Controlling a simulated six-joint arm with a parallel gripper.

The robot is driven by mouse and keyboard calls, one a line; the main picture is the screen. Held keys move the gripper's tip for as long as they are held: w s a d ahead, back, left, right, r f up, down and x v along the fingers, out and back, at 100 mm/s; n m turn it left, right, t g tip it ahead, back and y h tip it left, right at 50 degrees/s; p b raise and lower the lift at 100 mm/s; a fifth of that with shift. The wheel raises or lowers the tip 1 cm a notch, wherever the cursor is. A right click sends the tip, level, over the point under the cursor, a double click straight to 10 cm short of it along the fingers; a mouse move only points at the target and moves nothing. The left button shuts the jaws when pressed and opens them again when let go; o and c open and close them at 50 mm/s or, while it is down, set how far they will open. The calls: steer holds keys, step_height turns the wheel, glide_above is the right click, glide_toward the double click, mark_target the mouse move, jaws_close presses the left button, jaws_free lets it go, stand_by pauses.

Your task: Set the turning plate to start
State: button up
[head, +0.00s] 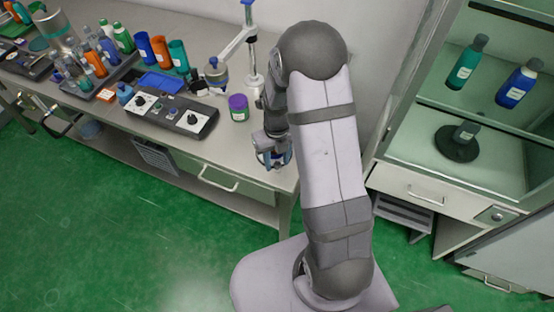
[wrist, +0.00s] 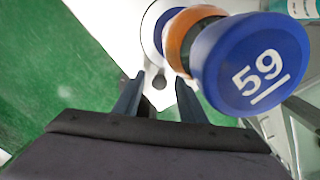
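A white round plate (wrist: 150,40), which looks like the turning plate, lies in front of my gripper in the wrist view, partly hidden. A small dark knob (wrist: 158,82) is near its edge, seen between my fingertips. A container with a blue lid marked 59 (wrist: 255,65) and an orange band (wrist: 186,38) stands over the plate, close to the right finger. My gripper (wrist: 157,90) is open, with nothing seen held. In the head view my gripper (head: 272,152) is at the bench's right front corner, covering most of the plate and container.
The bench (head: 225,165) carries a purple-lidded jar (head: 238,107), a black panel with knobs (head: 182,116), a stand (head: 254,60) and several bottles on the left. A shelf cabinet (head: 408,190) with bottles and a black round base (head: 457,143) stands at right. Green floor lies in front.

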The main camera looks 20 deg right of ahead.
steer(key=shift+r+b, duration=0.8)
steer(key=shift+r, duration=2.85)
steer(key=shift+d+f, duration=0.1)
steer(key=shift+d, duration=0.05)
steer(key=c, duration=0.7)
steer(key=d+f+m, duration=0.1)
steer(key=d, duration=0.1)
steer(key=s+d+f+b, duration=0.1)
steer(key=d, duration=0.2)
steer(key=s+d+f+m, duration=0.1)
steer(key=d, duration=0.2)
steer(key=shift+s+m+b, duration=0.1)
steer(key=shift+m+b, duration=0.2)
steer(key=shift+b, duration=0.1)
jaws_close()
steer(key=d+m+b, duration=0.1)
steer(key=d+m, duration=0.1)
steer(key=d, duration=0.6)
steer(key=w+a+r+n+y, duration=0.1)
steer(key=a+r+n+y, duration=0.1)
steer(key=n, duration=0.9)
steer(key=w+a+r+n+y, duration=0.1)
steer(key=a+r+n+y, duration=0.1)
steer(key=n, duration=0.9)
steer(key=shift+a+r+n, duration=0.4)
steer(key=shift+a+r, duration=0.05)
steer(key=shift+r, duration=0.3)
